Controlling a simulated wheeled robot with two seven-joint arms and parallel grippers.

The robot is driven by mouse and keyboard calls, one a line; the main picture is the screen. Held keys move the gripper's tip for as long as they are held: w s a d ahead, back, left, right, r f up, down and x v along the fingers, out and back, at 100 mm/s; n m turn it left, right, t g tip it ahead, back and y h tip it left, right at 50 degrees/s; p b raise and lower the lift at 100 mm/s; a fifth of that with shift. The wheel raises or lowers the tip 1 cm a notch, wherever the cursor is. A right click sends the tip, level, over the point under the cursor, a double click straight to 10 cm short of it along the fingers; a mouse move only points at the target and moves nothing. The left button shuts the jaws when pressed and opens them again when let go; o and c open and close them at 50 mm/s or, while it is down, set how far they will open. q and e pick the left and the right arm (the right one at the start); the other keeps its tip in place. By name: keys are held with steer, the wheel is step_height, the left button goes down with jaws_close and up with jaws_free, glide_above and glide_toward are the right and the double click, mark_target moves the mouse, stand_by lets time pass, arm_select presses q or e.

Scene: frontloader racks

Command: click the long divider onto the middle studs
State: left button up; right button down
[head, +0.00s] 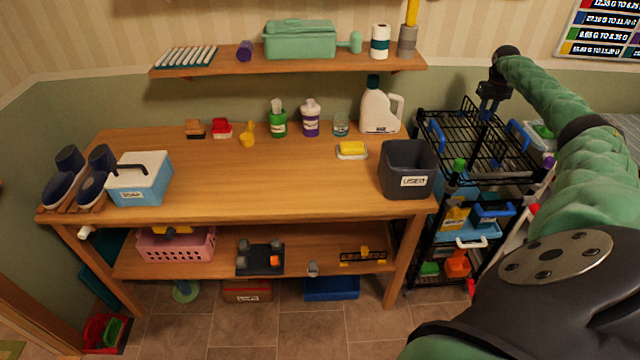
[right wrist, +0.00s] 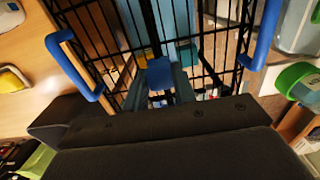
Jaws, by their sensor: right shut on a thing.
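A black wire rack (head: 462,152) with blue side handles (head: 437,135) tops the cart at the right. My right gripper (head: 487,112) is over the back part of this rack, between the handles, pointing down. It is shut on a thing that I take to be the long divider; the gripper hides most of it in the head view. In the right wrist view a small blue block (right wrist: 160,73) shows at the grip, between the rack's two blue handles (right wrist: 75,67). I cannot make out the middle studs or whether the divider touches them. My left gripper is out of view.
The cart's lower level holds a blue tray (head: 470,231) and coloured items. A dark grey bin (head: 407,169) stands on the wooden table (head: 270,180) just left of the rack. A white jug (head: 378,110) stands behind it. A wall shelf (head: 290,68) hangs above the table.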

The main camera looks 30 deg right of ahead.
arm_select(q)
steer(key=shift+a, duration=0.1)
arm_select(e)
steer(key=shift+f, duration=0.1)
steer(key=shift+f, duration=0.25)
steer(key=c, duration=1.1)
jaws_free()
steer(key=shift+o, duration=0.2)
step_height(320, 180, up, 7)
steer(key=b, duration=0.2)
steer(key=shift+b, duration=0.35)
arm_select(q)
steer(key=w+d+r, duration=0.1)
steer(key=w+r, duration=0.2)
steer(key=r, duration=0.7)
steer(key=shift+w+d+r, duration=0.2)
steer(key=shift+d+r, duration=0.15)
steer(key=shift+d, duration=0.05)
arm_select(e)
steer(key=shift+r, duration=0.4)
